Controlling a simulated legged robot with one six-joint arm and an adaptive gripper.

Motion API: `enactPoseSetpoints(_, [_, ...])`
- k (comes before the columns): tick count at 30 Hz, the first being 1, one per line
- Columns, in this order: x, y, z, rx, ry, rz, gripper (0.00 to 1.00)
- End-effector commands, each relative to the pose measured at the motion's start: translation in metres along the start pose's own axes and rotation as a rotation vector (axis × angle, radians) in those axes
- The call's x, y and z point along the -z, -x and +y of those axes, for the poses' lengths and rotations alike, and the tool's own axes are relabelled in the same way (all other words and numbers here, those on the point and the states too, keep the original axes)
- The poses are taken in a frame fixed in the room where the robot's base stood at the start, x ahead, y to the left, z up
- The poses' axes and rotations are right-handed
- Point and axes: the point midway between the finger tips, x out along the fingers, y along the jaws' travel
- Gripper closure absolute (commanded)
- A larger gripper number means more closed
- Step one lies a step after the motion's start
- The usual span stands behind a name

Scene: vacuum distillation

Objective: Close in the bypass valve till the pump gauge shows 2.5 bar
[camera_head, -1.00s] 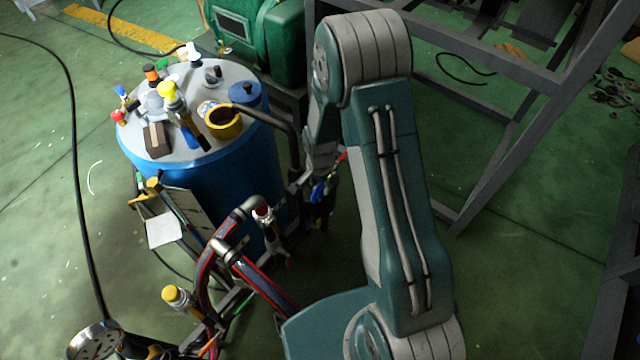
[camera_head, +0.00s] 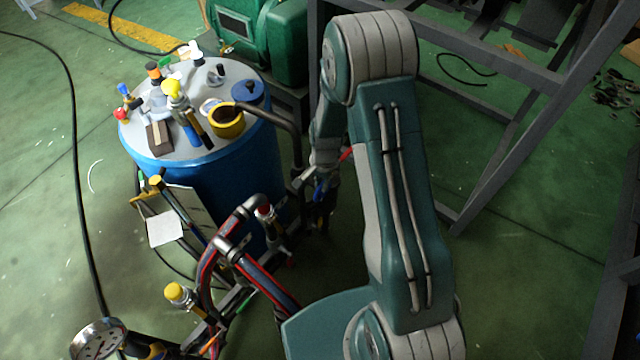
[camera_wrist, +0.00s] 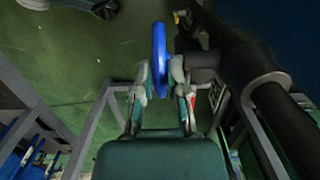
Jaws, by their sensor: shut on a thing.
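The bypass valve's blue handwheel (camera_wrist: 160,60) stands edge-on between my fingers in the wrist view. My gripper (camera_wrist: 159,74) is shut on it, with one finger on each side. A dark pipe runs to the right of the wheel. In the head view the wheel (camera_head: 320,190) is a small blue patch, partly hidden by my wrist. A round gauge (camera_head: 98,340) with a pale dial shows at the bottom left of the head view. It is cut by the frame edge, and its reading is too small to tell.
A blue drum (camera_head: 210,180) with tools and a yellow cup (camera_head: 225,128) on top stands left of my arm. Hoses and a yellow-capped fitting (camera_head: 177,293) lie below it. A grey metal frame (camera_head: 490,160) stands on the right. Green floor is open at far left.

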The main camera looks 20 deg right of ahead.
Motion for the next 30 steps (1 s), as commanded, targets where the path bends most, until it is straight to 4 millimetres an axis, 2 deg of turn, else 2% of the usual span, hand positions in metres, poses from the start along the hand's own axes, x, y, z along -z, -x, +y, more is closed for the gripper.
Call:
enactPoseSetpoints(1, [0.006,0.001,-0.002,0.009,-0.005,-0.014,1.00])
enactPoseSetpoints(8, [0.013,0.002,-0.002,0.011,-0.006,-0.166,1.00])
enactPoseSetpoints(21, [0.027,-0.004,-0.001,0.008,-0.003,-0.584,1.00])
enactPoseSetpoints(30, [0.035,-0.009,-0.002,0.007,-0.001,-0.814,1.00])
